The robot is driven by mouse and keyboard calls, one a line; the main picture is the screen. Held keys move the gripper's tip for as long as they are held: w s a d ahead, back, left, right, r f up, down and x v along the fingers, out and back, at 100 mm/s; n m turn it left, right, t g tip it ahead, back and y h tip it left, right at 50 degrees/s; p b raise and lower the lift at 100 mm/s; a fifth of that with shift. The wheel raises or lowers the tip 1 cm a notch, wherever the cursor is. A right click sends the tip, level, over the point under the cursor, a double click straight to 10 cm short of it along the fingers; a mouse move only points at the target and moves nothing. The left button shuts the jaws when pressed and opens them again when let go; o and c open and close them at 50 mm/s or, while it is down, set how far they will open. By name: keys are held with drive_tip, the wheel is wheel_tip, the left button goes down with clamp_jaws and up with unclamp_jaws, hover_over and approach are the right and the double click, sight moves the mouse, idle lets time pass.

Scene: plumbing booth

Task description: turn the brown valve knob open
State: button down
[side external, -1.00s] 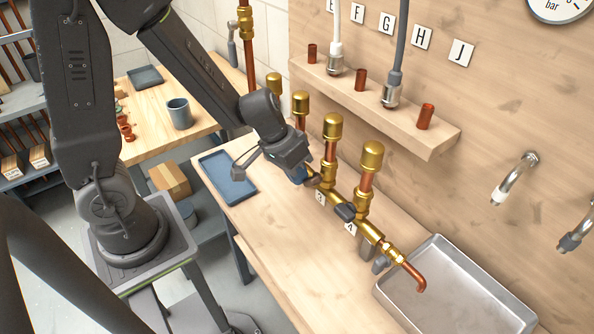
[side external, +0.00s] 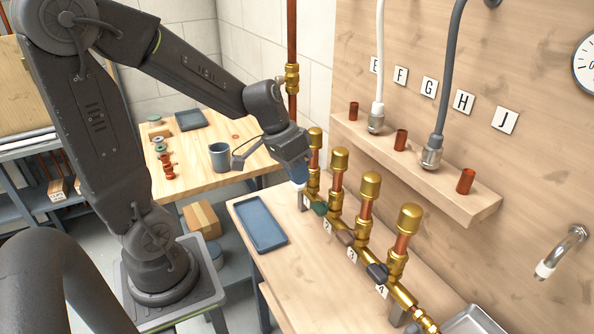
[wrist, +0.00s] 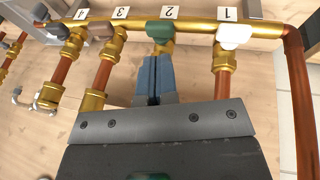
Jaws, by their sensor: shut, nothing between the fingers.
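The brown valve knob (wrist: 100,31) sits on the brass manifold (wrist: 200,26) by label 3 in the wrist view. It also shows in the side view (side external: 345,237), between the green knob (side external: 319,208) and the dark grey knob (side external: 377,272). My gripper (wrist: 154,62) is shut and empty, its blue fingers pointing at the green knob by label 2. The fingers are to the right of the brown knob in the wrist view and apart from it. In the side view my gripper (side external: 299,178) is at the manifold's far end. I cannot tell whether its tips touch the green knob.
A white knob (wrist: 234,32) is by label 1. Capped brass and copper risers (side external: 369,200) stand along the manifold. A wall shelf (side external: 430,175) with hanging hoses is behind. A blue tray (side external: 260,224) lies on the bench, with bare wood in front of the manifold.

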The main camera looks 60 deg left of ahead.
drive_tip(key=y, duration=0.3)
approach(340, 230)
drive_tip(key=shift+m, duration=0.3)
drive_tip(key=x, duration=0.7)
drive_tip(key=shift+f, duration=0.15)
drive_tip(key=shift+a+f, duration=0.45)
drive_tip(key=shift+a, duration=0.2)
idle(0.8)
drive_tip(key=shift+a+f+h, duration=0.25)
drive_tip(key=shift+f+h, duration=0.4)
drive_tip(key=shift+h, duration=0.2)
drive_tip(key=shift+a+f+h, duration=0.25)
drive_tip(key=shift+f+h, duration=0.4)
drive_tip(key=shift+h, duration=0.2)
drive_tip(key=shift+d+r, duration=0.1)
idle(0.9)
